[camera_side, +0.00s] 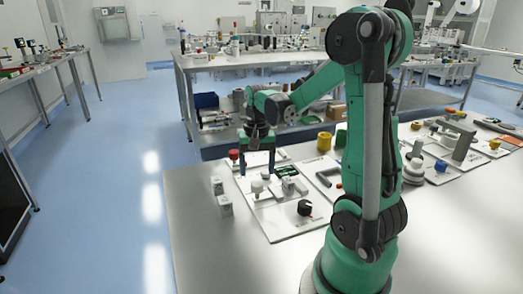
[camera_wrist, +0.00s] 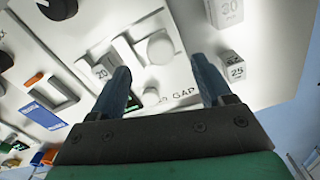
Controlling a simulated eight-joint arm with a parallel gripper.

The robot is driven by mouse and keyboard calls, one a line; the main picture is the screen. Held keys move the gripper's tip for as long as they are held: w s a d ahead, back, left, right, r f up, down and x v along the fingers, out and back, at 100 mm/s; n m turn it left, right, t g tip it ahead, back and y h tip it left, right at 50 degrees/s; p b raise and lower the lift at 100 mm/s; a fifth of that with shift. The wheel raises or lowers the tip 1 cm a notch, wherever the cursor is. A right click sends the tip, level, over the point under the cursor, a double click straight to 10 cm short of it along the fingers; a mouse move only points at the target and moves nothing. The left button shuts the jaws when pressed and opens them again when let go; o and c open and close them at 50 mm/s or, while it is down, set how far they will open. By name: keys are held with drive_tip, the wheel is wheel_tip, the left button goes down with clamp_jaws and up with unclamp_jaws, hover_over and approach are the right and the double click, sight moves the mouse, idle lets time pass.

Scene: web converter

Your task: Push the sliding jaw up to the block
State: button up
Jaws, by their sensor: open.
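A white board marked "GAP" carries a pale sliding part with a round white knob, which looks like the sliding jaw (camera_side: 257,187); its knob shows in the wrist view (camera_wrist: 160,48). A small grey block (camera_side: 288,184) sits on the same board to the right; in the wrist view a block marked 20 (camera_wrist: 101,71) lies left of the knob. A space seems to separate knob and block; the exact contact is unclear. My gripper (camera_side: 257,171) points down over the board, fingers apart, nothing held. In the wrist view my gripper (camera_wrist: 163,78) has the knob between and beyond its fingertips.
Two loose grey blocks (camera_side: 225,205) stand on the table left of the board; the wrist view shows blocks marked 25 (camera_wrist: 234,68) and 30 (camera_wrist: 229,11). A black knob (camera_side: 304,207) is at the board's front right. A red knob (camera_side: 233,155) stands behind. Table front left is clear.

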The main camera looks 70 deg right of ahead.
sight(257, 183)
drive_tip(key=shift+f, duration=2.05)
clamp_jaws()
drive_tip(key=shift+s+d, duration=1.25)
